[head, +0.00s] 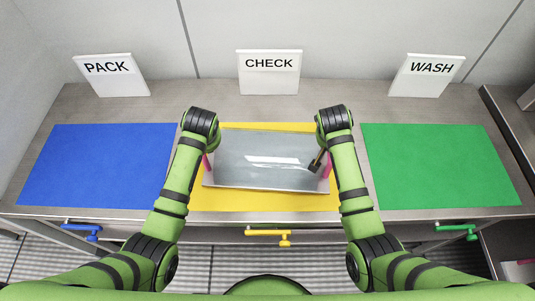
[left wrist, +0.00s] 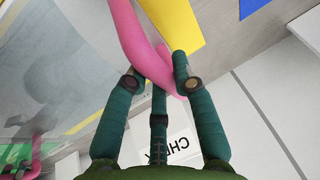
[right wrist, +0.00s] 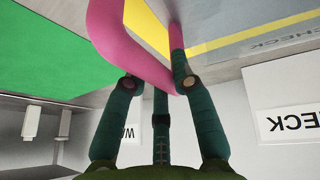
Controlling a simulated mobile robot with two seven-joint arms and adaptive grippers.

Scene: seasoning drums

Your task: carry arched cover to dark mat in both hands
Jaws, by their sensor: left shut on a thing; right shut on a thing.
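The arched cover (head: 255,172) is a glossy grey, partly see-through panel with a pink handle at each side. It is over the yellow mat (head: 225,202); I cannot tell whether it touches it. My left gripper (left wrist: 160,84) is shut on the left pink handle (left wrist: 145,35). My right gripper (right wrist: 158,85) is shut on the right pink handle (right wrist: 112,40). In the head view my wrists hide most of both grippers. A dark tool-like shape with a brown stem (head: 316,163) shows by the cover's right end. No mat looks plainly dark.
A blue mat (head: 95,165) lies at left and a green mat (head: 440,165) at right, both bare. PACK (head: 110,75), CHECK (head: 269,72) and WASH (head: 427,76) signs stand along the back wall. Coloured handles (head: 268,237) jut from the table's front.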

